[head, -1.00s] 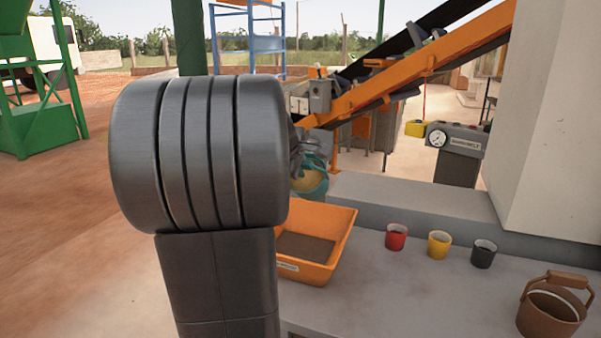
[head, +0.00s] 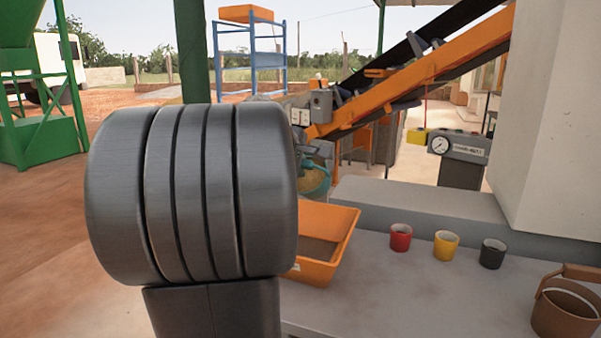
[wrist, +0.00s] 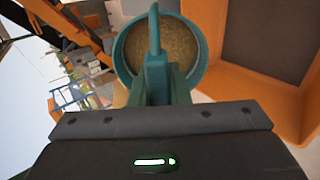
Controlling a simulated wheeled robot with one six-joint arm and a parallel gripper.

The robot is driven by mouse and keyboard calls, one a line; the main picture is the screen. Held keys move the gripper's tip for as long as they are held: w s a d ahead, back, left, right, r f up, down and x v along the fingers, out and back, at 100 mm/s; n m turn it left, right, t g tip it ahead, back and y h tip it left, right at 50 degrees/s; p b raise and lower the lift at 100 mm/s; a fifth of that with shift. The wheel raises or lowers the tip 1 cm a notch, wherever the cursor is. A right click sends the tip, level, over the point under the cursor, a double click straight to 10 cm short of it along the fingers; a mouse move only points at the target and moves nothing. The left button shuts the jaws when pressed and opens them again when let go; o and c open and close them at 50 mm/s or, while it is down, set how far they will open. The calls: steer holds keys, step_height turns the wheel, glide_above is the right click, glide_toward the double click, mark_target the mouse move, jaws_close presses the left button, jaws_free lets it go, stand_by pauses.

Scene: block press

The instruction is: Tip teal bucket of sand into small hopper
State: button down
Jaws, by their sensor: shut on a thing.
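The teal bucket (head: 316,180) holds tan sand (wrist: 160,48) and shows behind my dark arm in the head view. In the wrist view the bucket (wrist: 198,60) is directly in front of my gripper (wrist: 160,85), with its teal handle between the jaws. My gripper is shut on the bucket, which is held up and looks roughly level. An orange hopper (head: 345,235) with a dark grey inside sits on the grey bench, just below and in front of the bucket. It also shows at the right of the wrist view (wrist: 222,70). My arm hides its left part.
Red (head: 400,238), yellow (head: 446,245) and black (head: 492,253) cups stand right of the hopper on the grey bench (head: 420,305). A brown bucket (head: 565,305) is at the right edge. An orange conveyor (head: 420,75) slopes behind. A pale wall (head: 555,130) closes the right.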

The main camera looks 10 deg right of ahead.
steer(key=shift+s+a+f+t+h+b, duration=0.3)
steer(key=shift+s+f+t+h+b, duration=0.4)
steer(key=shift+b, duration=3.35)
steer(key=shift+s+a+f+t+h+b, duration=0.3)
steer(key=shift+f+t+b, duration=0.6)
steer(key=shift+b, duration=3.1)
steer(key=shift+s+a+f+t+h+b, duration=0.3)
steer(key=shift+s+f+t+h+b, duration=0.4)
steer(key=shift+b, duration=3.35)
steer(key=shift+w+a+f+t+b, duration=0.15)
steer(key=shift+f+t+b, duration=0.2)
steer(key=shift+b, duration=0.7)
steer(key=shift+s+a+f+t+h, duration=0.15)
steer(key=shift+s+f+t+h, duration=0.1)
steer(key=shift+s+t+h, duration=0.35)
steer(key=shift+t, duration=0.25)
steer(key=shift+a+f, duration=0.25)
steer(key=shift+f, duration=0.05)
